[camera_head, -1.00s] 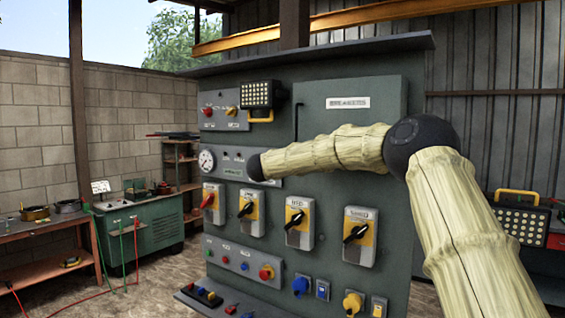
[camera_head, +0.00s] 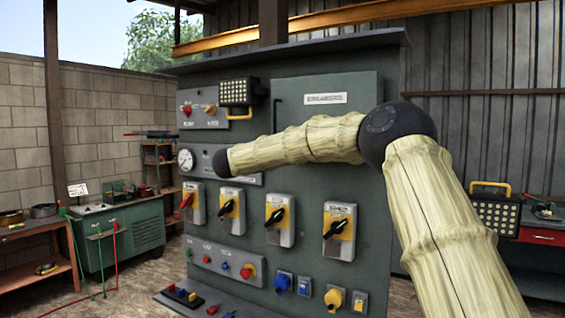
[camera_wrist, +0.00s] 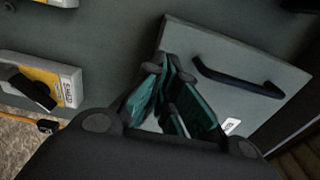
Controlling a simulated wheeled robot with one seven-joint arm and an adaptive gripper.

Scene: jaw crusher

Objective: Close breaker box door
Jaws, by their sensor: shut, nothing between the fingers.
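The breaker box door (camera_head: 345,90) is a grey labelled panel at the upper right of the control board in the head view, with a dark upright handle (camera_head: 275,116) at its left edge. It looks nearly flush with the board; I cannot tell if a gap remains. In the wrist view the door (camera_wrist: 215,50) fills the upper right, with its black handle (camera_wrist: 238,78) running across. My gripper (camera_wrist: 163,68) is shut and empty, in front of the door and beside the handle. Contact cannot be told. In the head view my arm hides the door's lower part and the gripper.
The board carries several rotary switches (camera_head: 340,232), a gauge (camera_head: 186,160) and a lamp (camera_head: 240,93). A green cabinet (camera_head: 125,235) and a workbench (camera_head: 30,232) stand at left. Another lamp (camera_head: 494,212) is at right. Brown floor shows at lower left.

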